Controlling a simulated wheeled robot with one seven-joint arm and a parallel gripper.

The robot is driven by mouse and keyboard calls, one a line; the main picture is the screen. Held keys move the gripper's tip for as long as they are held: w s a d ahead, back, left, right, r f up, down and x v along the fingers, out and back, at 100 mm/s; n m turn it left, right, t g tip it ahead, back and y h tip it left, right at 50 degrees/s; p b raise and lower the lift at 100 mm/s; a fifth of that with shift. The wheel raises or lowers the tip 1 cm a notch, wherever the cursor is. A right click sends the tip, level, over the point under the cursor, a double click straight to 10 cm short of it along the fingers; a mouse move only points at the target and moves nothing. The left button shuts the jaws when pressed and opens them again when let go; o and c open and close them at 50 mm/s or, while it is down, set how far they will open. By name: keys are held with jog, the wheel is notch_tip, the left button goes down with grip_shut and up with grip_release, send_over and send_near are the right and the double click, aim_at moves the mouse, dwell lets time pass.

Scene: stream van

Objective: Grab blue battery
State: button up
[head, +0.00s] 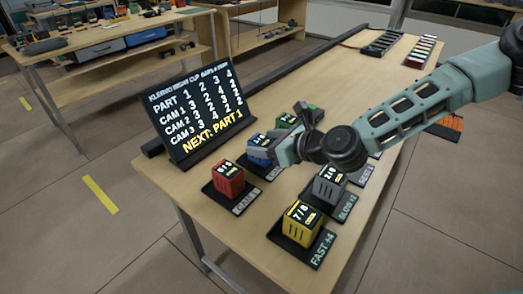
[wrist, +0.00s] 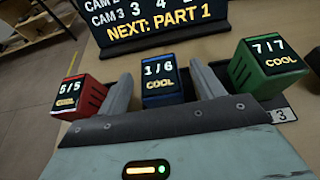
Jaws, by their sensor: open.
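The blue battery (wrist: 161,83) is a small block with a black label reading "1/6 COOL" in the wrist view. My gripper (wrist: 162,92) is open, with one finger on each side of the blue battery and narrow gaps showing. I cannot tell how deep the fingers reach. In the head view the blue battery (head: 257,148) is partly hidden by my gripper (head: 268,150), which comes in from the right. The lower part of the battery is hidden by the gripper body in the wrist view.
A red battery (head: 227,180) stands left of the blue one, a green battery (wrist: 266,66) right. A grey battery (head: 327,187) and a yellow battery (head: 301,222) stand nearer on black pads. A black display board (head: 195,110) stands behind. Trays (head: 382,43) lie at the far end.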

aim_at(265, 142)
jog(key=x, duration=0.3)
jog(key=shift+w+a, duration=0.15)
jog(key=shift+f, duration=0.1)
jog(key=c, duration=1.3)
